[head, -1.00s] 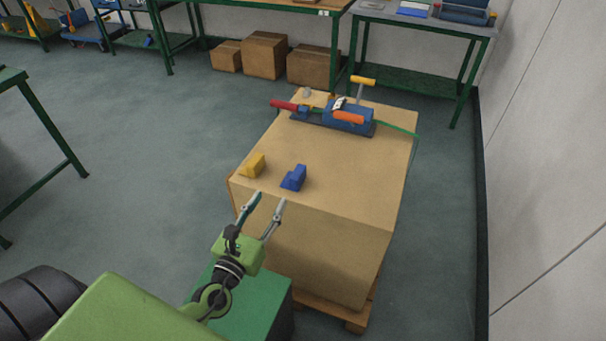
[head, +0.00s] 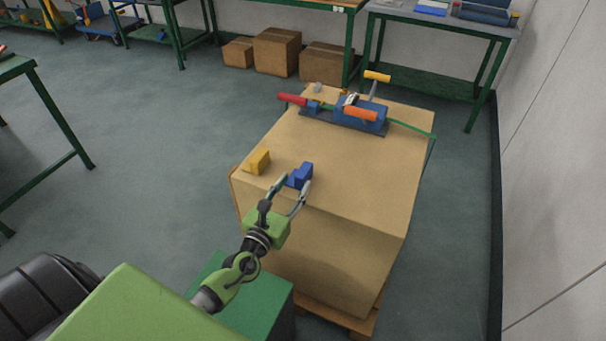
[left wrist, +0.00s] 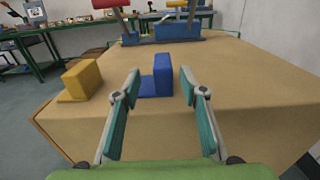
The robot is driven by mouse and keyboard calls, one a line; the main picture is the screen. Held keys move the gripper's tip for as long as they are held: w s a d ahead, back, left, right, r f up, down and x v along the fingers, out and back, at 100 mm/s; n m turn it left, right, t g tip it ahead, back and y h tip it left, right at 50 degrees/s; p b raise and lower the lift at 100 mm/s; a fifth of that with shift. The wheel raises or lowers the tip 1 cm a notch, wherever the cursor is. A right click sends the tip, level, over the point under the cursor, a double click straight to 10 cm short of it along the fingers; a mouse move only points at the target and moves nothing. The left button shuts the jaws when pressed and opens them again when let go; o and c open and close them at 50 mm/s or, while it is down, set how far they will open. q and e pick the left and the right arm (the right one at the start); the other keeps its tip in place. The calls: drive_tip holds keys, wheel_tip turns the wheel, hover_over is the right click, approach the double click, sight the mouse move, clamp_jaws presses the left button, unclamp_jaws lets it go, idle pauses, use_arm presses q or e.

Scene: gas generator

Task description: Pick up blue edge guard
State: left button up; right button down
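The blue edge guard (head: 301,175) lies near the front edge of the large cardboard box (head: 345,205). It also shows in the left wrist view (left wrist: 160,78), with an upright wall and a low foot. My left gripper (head: 294,183) is open, its fingertips close to the blue guard. In the left wrist view my left gripper (left wrist: 159,82) has one finger to each side of the guard, with gaps between. I see nothing held in it. My right gripper is not in view.
A yellow edge guard (head: 258,162) lies to the left on the same box. A blue tool with red, orange and yellow handles (head: 350,112) and a green strap stands at the back of the box. The middle of the box top is clear.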

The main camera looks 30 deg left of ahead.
sight(309, 163)
use_arm(q)
drive_tip(key=shift+w+r+p, duration=0.15)
drive_tip(key=shift+w+p, duration=0.3)
drive_tip(key=shift+w, duration=2.7)
clamp_jaws()
